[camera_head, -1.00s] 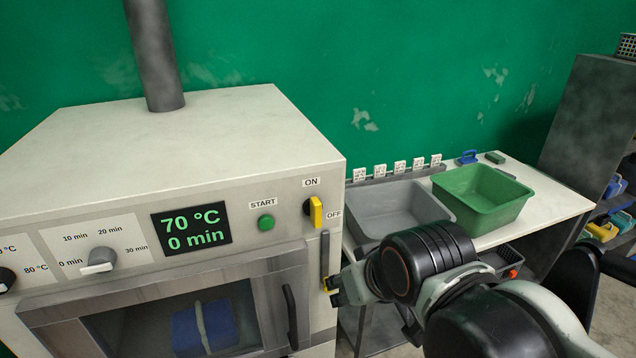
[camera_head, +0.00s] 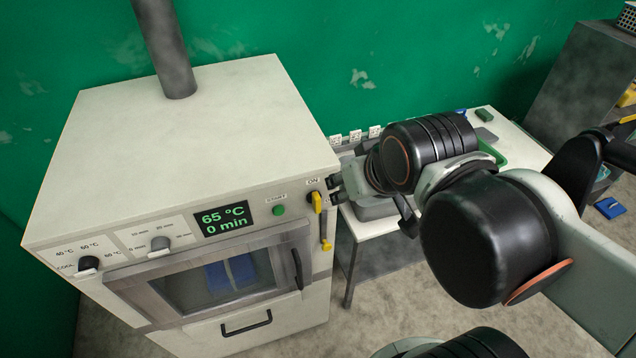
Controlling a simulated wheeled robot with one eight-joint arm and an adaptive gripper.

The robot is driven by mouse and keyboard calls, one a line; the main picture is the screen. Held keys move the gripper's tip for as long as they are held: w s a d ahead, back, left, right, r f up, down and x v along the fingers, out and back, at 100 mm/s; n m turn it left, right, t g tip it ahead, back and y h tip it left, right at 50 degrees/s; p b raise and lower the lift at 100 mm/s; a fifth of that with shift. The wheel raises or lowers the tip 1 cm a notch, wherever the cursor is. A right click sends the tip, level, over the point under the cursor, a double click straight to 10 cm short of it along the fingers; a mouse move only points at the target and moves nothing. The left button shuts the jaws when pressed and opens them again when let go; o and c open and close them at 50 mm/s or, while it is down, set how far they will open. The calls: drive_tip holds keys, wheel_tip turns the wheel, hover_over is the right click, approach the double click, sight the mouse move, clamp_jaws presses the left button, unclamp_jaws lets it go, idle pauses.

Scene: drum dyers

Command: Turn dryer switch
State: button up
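The white dryer (camera_head: 190,120) stands at left with its front panel in view. Its yellow-handled ON/OFF switch (camera_head: 317,202) sits at the panel's right end, under the ON label; the OFF label is hidden behind my gripper. The display (camera_head: 222,220) reads 65 °C and 0 min. The green START button (camera_head: 279,210) is left of the switch. My gripper (camera_head: 335,190) is just right of the switch, its two small dark fingertips apart, one above the other. Nothing shows between them. I cannot tell whether a fingertip touches the switch.
The dryer door (camera_head: 140,286) looks shut, with blue cloth behind its window. A yellow-ended latch (camera_head: 326,245) is below the switch. Behind my arm stand a white table (camera_head: 515,140) and partly hidden bins. A dark shelf (camera_head: 590,80) is at right.

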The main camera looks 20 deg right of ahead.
wheel_tip(320, 180, up, 4)
drive_tip(key=shift+r+p, duration=0.1)
drive_tip(key=shift+p, duration=1.1)
drive_tip(key=shift+c, duration=0.6)
